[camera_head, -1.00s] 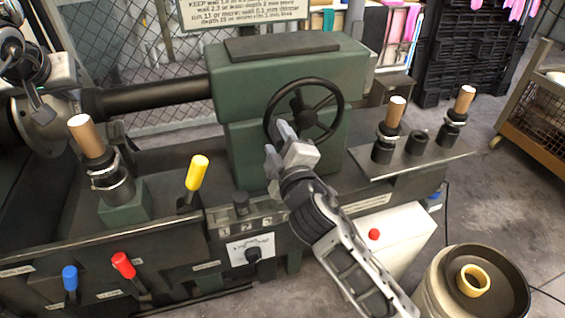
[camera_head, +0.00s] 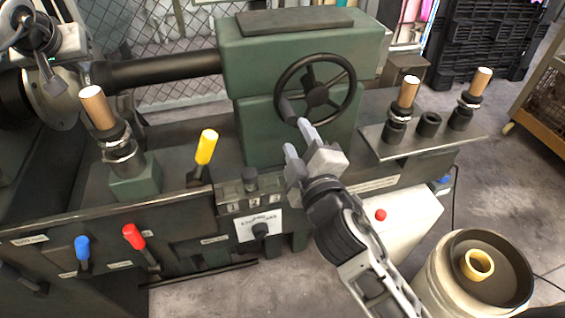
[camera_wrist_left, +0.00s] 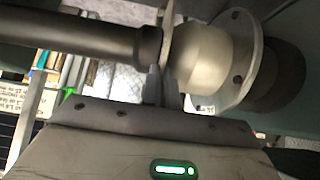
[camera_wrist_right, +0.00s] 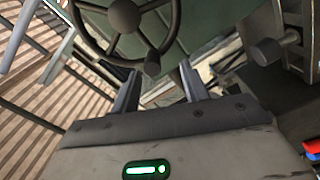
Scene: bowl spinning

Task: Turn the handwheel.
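The dark handwheel (camera_head: 315,95) is mounted on the front of the green machine housing (camera_head: 225,60). Its crank handle (camera_head: 288,110) sticks out at the wheel's lower left. My right gripper (camera_head: 301,143) is open and empty, just below the handle in the head view. In the right wrist view the handwheel (camera_wrist_right: 124,14) is ahead, with the handle (camera_wrist_right: 152,64) beyond and between the open fingers (camera_wrist_right: 160,80). No contact is visible. My left gripper (camera_head: 52,82) is at the far left. In the left wrist view its fingers (camera_wrist_left: 163,85) are together beside a metal flange (camera_wrist_left: 238,60).
A yellow lever (camera_head: 206,147), red lever (camera_head: 133,236) and blue lever (camera_head: 82,248) stand along the machine's front. Wooden-topped posts (camera_head: 409,92) stand on the right ledge. A white box (camera_head: 410,220) with a red button and a barrel (camera_head: 440,290) are on the floor at right.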

